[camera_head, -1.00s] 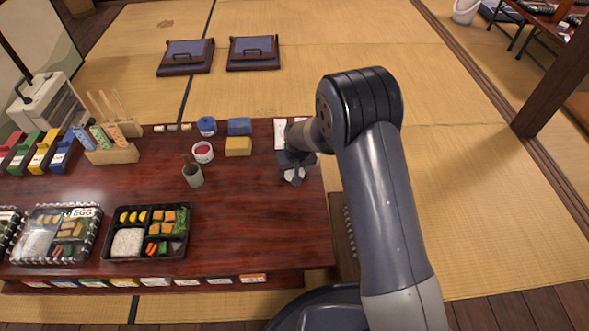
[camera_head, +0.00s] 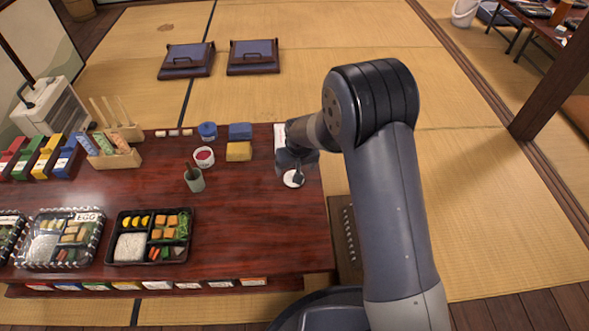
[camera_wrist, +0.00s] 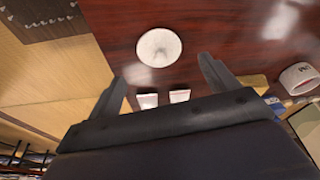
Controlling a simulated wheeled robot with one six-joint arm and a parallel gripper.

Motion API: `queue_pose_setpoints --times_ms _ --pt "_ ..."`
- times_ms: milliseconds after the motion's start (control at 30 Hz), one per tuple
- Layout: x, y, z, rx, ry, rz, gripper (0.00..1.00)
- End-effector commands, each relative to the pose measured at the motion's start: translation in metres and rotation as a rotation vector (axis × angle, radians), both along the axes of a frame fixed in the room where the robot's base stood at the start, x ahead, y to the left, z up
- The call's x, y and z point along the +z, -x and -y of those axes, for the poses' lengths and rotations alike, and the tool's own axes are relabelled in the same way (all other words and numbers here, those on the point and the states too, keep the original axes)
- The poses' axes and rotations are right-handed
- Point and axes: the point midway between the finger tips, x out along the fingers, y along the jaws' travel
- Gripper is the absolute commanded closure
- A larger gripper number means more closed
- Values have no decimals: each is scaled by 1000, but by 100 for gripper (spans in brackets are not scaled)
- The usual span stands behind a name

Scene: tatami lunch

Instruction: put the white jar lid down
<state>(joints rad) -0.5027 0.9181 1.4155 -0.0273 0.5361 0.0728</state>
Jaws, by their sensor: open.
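The white jar lid (camera_head: 294,178) lies on the dark red table (camera_head: 240,215) near its right edge. In the wrist view the lid (camera_wrist: 159,47) is a round white disc with a small raised middle, lying on the glossy table beyond my fingertips. My gripper (camera_head: 296,166) is just above the lid in the head view. In the wrist view its two fingers (camera_wrist: 167,75) are spread apart with nothing held between them, and the lid looks apart from both. An open white jar with red contents (camera_head: 203,156) stands to the left.
Blue and yellow blocks (camera_head: 239,151), a blue round container (camera_head: 207,130) and a grey-green cup (camera_head: 194,179) stand left of my gripper. A white card (camera_head: 280,137) lies behind it. Lunch trays (camera_head: 151,237) sit at the front left. The table right of the trays is clear.

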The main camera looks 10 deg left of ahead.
Motion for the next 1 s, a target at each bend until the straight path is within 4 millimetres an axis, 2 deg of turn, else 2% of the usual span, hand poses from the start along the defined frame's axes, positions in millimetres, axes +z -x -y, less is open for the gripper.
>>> queue_pose_setpoints --times_ms 33,133,300,400,800,1000 --pt "17 3 1 0 -1 2 18" --pt "36 8 3 0 -1 2 18" --pt "57 14 7 0 0 0 18" --pt "63 16 7 0 0 -1 18" --pt "63 16 8 0 0 -1 18" --pt "44 13 6 0 2 -4 18"
